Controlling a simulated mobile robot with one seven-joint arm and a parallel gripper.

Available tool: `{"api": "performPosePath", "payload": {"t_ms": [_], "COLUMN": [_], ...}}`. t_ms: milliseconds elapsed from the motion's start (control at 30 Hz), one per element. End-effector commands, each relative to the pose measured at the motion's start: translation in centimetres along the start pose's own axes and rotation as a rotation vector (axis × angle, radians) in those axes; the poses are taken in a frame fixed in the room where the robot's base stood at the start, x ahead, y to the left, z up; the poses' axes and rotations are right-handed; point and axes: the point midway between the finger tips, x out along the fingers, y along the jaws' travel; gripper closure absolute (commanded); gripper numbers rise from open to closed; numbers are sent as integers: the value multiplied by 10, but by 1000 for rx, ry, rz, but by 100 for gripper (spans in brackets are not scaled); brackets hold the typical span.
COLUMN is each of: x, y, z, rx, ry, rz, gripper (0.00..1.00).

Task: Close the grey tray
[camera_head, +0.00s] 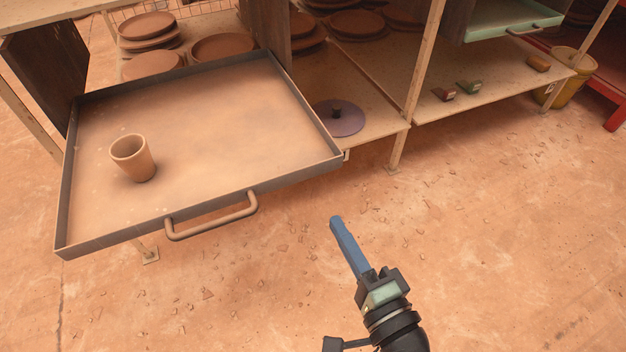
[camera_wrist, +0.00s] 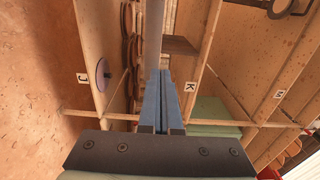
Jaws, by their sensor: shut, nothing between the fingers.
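The grey tray (camera_head: 230,110) is pulled out of the shelf at the left of the head view, with a dusty tan floor and thin dark rims. A bar handle (camera_head: 212,221) runs along its front edge. A terracotta cup (camera_head: 133,158) stands upright inside the tray, left of its middle. My gripper (camera_head: 335,220) has blue fingers and is right of the handle and apart from it, over the bare floor. Its fingers are pressed together and hold nothing. In the wrist view my gripper (camera_wrist: 162,78) points toward the shelving, with no handle between the fingers.
A purple disc with a dark knob (camera_head: 340,117) lies on the shelf right of the tray. A wooden post (camera_head: 424,75) stands farther right. A green tray (camera_head: 505,18) is at the upper right, above small blocks. A yellow bucket (camera_head: 568,78) stands far right. The foreground floor is clear.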

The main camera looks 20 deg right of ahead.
Motion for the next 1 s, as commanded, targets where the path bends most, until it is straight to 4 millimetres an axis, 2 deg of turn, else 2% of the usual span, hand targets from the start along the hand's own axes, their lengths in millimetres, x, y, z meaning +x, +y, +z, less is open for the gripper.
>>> {"api": "performPosePath", "payload": {"t_ms": [100,300,500,700,1000], "x": [26,66,96,109,110], "y": [-2,-1,0,0,0], "z": [1,1,0,0,0], "rx": [-1,-2,-1,-2,-2], "ry": [-3,-2,0,0,0], "rz": [-5,-4,-3,0,0], "gripper": [100,100,100,100,100]}}
